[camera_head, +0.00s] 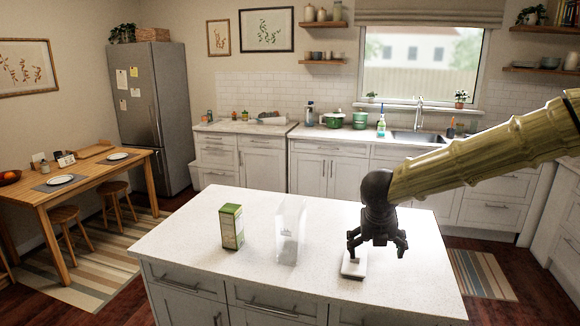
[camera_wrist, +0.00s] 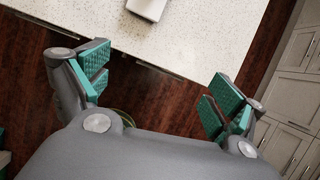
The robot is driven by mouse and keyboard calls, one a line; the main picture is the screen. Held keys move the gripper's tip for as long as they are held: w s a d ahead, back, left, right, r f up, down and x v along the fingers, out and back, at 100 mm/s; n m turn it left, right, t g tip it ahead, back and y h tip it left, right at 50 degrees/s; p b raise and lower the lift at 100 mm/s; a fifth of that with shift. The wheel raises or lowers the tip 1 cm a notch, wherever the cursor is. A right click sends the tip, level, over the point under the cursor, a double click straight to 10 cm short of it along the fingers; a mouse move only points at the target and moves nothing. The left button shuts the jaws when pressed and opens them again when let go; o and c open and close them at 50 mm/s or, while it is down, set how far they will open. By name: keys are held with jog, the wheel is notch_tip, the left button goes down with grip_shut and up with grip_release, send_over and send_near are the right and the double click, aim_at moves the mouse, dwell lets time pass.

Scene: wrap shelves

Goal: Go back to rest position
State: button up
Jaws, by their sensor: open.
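My gripper (camera_head: 377,246) is over the right part of the white island, with its fingers spread. In the wrist view my gripper (camera_wrist: 158,92) is open, with its teal finger pads wide apart and nothing between them. A small white block-like object (camera_head: 353,266) lies on the island just in front of and below the gripper in the head view. A white object (camera_wrist: 148,8) also shows at the top edge of the wrist view, beyond the fingertips and apart from them.
The island counter (camera_head: 190,240) also holds a green carton (camera_head: 231,227) and a clear, bag-like container (camera_head: 289,232). Behind are counters with a sink (camera_head: 415,138), a spray bottle (camera_head: 381,126) and green pots (camera_head: 333,119). A dining table (camera_head: 85,180) stands at left.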

jog(key=s+d+f+n, duration=0.1)
jog(key=s+f+n, duration=0.45)
jog(key=f, duration=0.45)
jog(key=s+f+n+h, duration=0.1)
jog(key=s+f+n, duration=0.3)
jog(key=f+n, duration=0.45)
jog(key=s+d+f+n, duration=0.1)
jog(key=s+f+n, duration=0.35)
jog(key=f, duration=0.75)
jog(key=s+f+n+g+y, duration=0.1)
jog(key=s+f+n, duration=0.45)
jog(key=s, duration=0.45)
jog(key=s+a+f+n+g+y, duration=0.15)
jog(key=s+f+n, duration=0.25)
jog(key=s+n, duration=0.45)
jog(key=s+f+n+g, duration=0.2)
jog(key=s+f+n, duration=0.3)
jog(key=s, duration=0.6)
notch_tip(320, 180, down, 10)
jog(key=b, duration=1)
jog(key=shift+r, duration=0.15)
